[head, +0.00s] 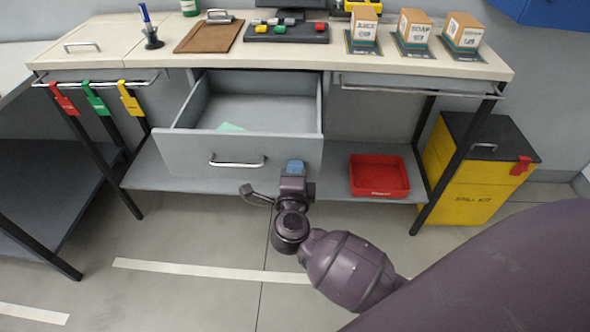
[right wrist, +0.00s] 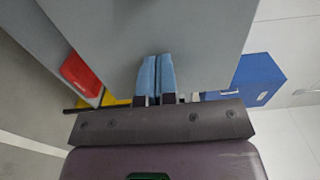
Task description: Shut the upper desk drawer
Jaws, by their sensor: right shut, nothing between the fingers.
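The upper desk drawer (head: 205,152) is pulled out below the desktop, left of centre in the head view. Its grey front has a silver bar handle (head: 237,162), and a small pale green item (head: 231,127) lies inside. My right gripper (head: 295,166) is at the right end of the drawer front, its blue fingertips closed together with nothing between them. In the right wrist view the blue fingers (right wrist: 156,76) lie against or just before a grey panel (right wrist: 150,30); I cannot tell whether they touch. My left gripper is not in view.
A red tray (head: 378,190) sits on the lower shelf (head: 335,180). A yellow spill kit box (head: 465,185) stands right of the desk. Several boxes, a clipboard (head: 208,36) and a pen holder (head: 152,42) are on the desktop (head: 270,58). Colored tags hang at the left. The floor in front is clear.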

